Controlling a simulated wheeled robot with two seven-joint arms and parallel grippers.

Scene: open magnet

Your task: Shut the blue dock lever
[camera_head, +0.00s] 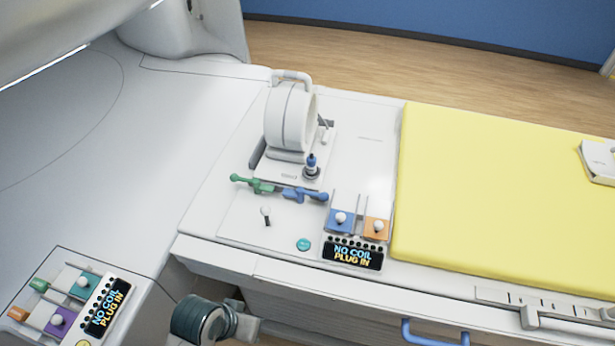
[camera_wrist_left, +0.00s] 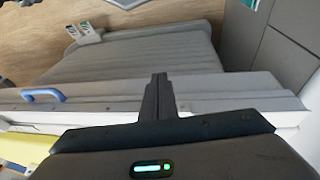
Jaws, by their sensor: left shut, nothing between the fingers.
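The blue lever (camera_head: 305,194) lies on the white table top in front of the ring-shaped coil (camera_head: 291,117). Its rounded knob end points right, toward the blue socket block. A green lever (camera_head: 255,184) sits beside it, its knob end pointing left. I cannot tell from this view how far the blue lever is turned. My left gripper (camera_wrist_left: 160,78) shows in the left wrist view, shut and empty, away from the levers. The left wrist view does not show the blue lever. My right gripper is in neither view.
A blue socket block (camera_head: 341,222), an orange one (camera_head: 376,229) and a "NO COIL PLUG IN" display (camera_head: 352,254) stand right of the levers. A yellow pad (camera_head: 490,190) covers the right side. A blue handle (camera_head: 436,334) sticks out from the table's front.

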